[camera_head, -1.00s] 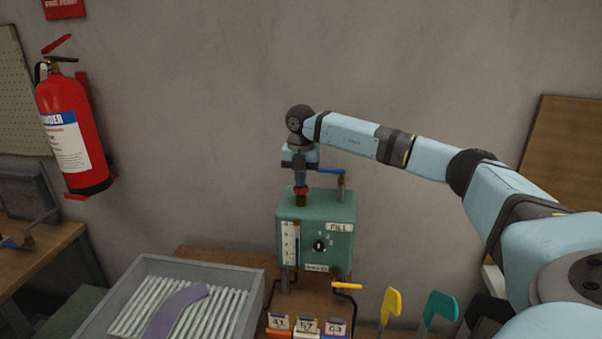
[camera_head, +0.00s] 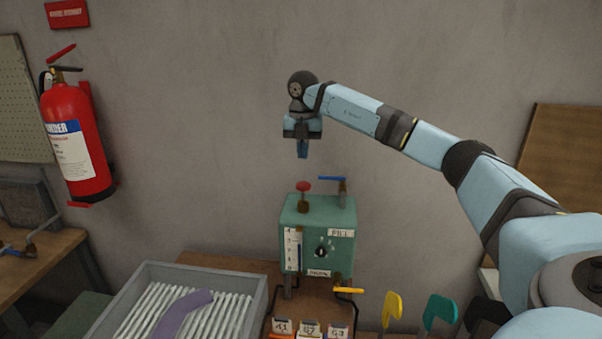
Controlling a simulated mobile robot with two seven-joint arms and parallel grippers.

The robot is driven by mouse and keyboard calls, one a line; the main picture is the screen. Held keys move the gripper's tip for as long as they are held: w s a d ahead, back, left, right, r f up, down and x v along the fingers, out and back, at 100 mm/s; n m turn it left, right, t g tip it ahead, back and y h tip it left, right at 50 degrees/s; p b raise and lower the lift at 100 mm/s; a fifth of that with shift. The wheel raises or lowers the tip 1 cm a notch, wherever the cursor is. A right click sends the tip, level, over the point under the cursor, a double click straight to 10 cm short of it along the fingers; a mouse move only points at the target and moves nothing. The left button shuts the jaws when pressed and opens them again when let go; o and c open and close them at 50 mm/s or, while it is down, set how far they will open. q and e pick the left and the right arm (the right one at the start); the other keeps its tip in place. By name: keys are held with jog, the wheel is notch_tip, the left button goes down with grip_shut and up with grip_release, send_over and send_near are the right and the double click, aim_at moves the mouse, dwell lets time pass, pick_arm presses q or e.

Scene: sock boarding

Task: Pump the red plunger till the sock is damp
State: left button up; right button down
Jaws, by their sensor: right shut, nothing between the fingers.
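The red plunger (camera_head: 303,187) stands up on a short stem on top of the green box (camera_head: 317,216), with its red knob clear of the box. The box has a white scale strip, a dark dial and a label reading FILL. My right gripper (camera_head: 302,155) points down above the plunger, shut and empty, with a gap between its tips and the knob. A purple sock (camera_head: 178,312) lies on the white ribbed rack in the grey tray (camera_head: 257,290) at the lower left; I cannot tell whether it is damp. My left gripper is not in view.
A blue-handled valve (camera_head: 333,180) stands beside the plunger on the box. A yellow lever (camera_head: 348,291) sits at its lower front. Numbered tags (camera_head: 309,328) and yellow and teal upright shapes (camera_head: 440,310) stand in front. A red extinguisher (camera_head: 76,142) hangs on the left wall.

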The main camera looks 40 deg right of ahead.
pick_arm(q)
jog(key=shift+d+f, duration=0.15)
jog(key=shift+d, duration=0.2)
pick_arm(e)
notch_tip(320, 180, up, 3)
jog(key=shift+r, duration=0.2)
jog(key=shift+d, duration=0.15)
